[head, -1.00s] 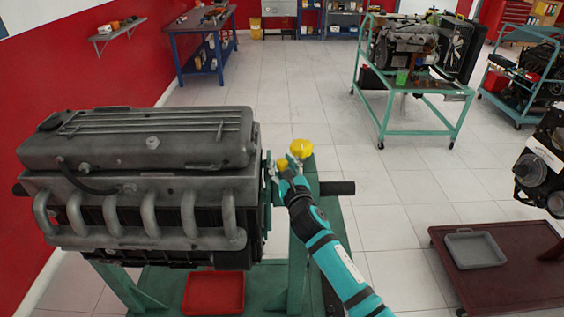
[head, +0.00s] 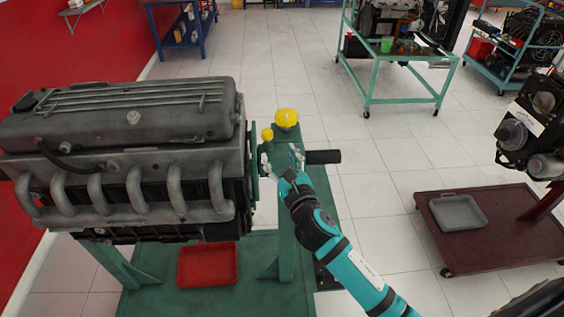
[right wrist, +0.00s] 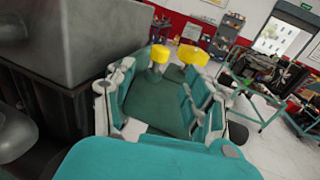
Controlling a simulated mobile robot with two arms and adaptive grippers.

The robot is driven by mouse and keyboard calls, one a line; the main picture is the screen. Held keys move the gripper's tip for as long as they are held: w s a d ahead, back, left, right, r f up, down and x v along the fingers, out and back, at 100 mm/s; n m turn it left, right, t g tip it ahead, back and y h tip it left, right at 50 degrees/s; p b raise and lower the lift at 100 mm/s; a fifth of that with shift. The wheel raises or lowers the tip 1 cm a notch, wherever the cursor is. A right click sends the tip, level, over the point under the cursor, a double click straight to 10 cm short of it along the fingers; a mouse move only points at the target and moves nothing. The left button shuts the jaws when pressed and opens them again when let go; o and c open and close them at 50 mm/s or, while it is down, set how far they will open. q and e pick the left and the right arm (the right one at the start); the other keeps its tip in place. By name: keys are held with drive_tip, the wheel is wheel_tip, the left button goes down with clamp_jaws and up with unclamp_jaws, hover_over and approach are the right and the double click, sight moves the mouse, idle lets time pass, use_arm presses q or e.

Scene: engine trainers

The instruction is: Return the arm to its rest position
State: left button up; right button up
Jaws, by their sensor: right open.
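My right arm reaches in from the lower right of the head view. Its gripper (head: 282,160) is open and empty beside the right end of the grey engine (head: 130,150). Two yellow caps stand just beyond the gripper, a larger one (head: 287,118) and a smaller one (head: 267,134). In the right wrist view the open fingers (right wrist: 160,105) frame a green surface, and the yellow caps (right wrist: 160,53) show past the fingertips with a gap. My left gripper is not in view.
The engine sits on a green stand (head: 260,290) with a red tray (head: 208,264) low on it. A dark bar (head: 323,157) sticks out right of the gripper. A maroon cart (head: 500,240) with a grey tray (head: 458,212) stands at the right. White floor lies open between.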

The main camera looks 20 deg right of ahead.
drive_tip(key=shift+s, duration=0.9)
